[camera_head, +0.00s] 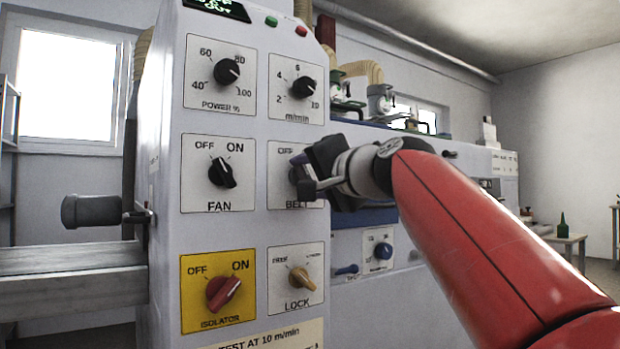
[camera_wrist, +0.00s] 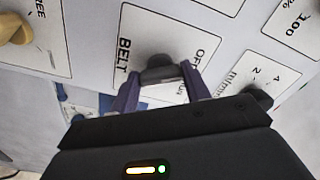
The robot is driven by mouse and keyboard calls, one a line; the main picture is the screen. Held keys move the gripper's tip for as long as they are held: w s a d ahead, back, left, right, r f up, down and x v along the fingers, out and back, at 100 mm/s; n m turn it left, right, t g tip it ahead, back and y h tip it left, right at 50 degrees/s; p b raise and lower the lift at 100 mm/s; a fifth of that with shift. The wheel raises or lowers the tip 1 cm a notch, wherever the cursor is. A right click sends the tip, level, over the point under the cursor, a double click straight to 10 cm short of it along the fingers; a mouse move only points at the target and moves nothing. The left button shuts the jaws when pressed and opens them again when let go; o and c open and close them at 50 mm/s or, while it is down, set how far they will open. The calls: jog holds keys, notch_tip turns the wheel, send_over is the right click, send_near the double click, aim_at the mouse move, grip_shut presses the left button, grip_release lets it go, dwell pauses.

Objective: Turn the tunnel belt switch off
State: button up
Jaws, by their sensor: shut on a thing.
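The belt switch plate (camera_head: 285,152), with OFF at its top left and BELT below, is on the grey control panel. My gripper (camera_head: 302,174) is in front of it and hides most of its knob and the right part of its lettering. In the wrist view the dark belt knob (camera_wrist: 158,67) sits between the two purple fingers of my gripper (camera_wrist: 160,82). The fingers are shut on the knob. I cannot tell exactly which way the knob points.
Close to the belt switch are the fan knob (camera_head: 223,173) at left, the m/min dial (camera_head: 304,87) above, the tan lock knob (camera_head: 302,279) below and the red isolator knob (camera_head: 222,293) at lower left. A metal rail (camera_head: 75,275) runs left of the panel.

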jog(key=shift+f, duration=0.1)
jog(key=o, duration=1)
jog(key=shift+s, duration=0.1)
jog(key=b+v, duration=0.1)
jog(key=v, duration=0.6)
jog(key=shift+s+d, duration=0.2)
jog(key=shift+s, duration=0.05)
